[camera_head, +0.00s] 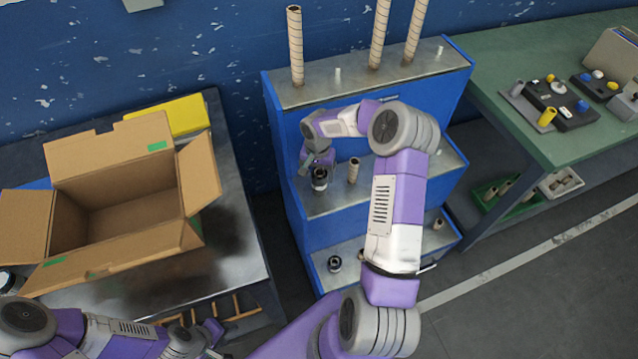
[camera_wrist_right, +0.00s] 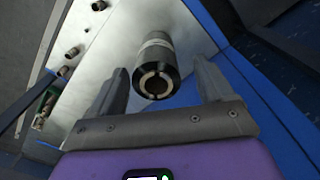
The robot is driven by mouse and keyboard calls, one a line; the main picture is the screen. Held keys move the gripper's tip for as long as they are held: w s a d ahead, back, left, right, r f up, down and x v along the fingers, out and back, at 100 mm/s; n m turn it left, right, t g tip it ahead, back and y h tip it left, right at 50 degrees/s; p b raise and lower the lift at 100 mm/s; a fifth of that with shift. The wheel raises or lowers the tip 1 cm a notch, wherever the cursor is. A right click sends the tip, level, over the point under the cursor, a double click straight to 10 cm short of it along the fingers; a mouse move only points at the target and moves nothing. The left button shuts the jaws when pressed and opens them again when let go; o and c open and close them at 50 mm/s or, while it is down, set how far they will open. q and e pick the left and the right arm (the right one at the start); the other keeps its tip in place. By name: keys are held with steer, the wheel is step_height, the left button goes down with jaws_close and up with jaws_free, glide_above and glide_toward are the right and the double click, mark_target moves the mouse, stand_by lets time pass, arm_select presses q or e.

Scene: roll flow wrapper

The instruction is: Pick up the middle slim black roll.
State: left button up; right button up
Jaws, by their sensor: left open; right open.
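A slim black roll with a pale band (camera_head: 320,180) stands on the middle shelf of the blue rack, near its left end. My right gripper (camera_head: 317,163) is just above it, pointing down. In the right wrist view the black roll (camera_wrist_right: 154,78) shows end-on, its hollow core visible, between the two spread fingers of the right gripper (camera_wrist_right: 161,72). The fingers are open, with a gap visible on each side of the roll. My left gripper (camera_head: 212,334) is open and empty at the bottom left, in front of the metal table.
A brown roll (camera_head: 353,171) stands close right of the black roll. Another black roll (camera_head: 334,263) is on the lower shelf. Tall brown tubes (camera_head: 296,45) stand on the top shelf. An open cardboard box (camera_head: 120,205) sits on the metal table (camera_head: 236,225) at left.

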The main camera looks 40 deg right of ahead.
steer(key=f+b, duration=0.1)
steer(key=f, duration=0.1)
steer(key=f+b, duration=0.1)
steer(key=f, duration=0.2)
steer(key=shift+s+d+f, duration=0.1)
steer(key=shift+s+d, duration=0.05)
steer(key=shift+s, duration=0.05)
steer(key=shift+c, duration=0.5)
steer(key=c, duration=1.2)
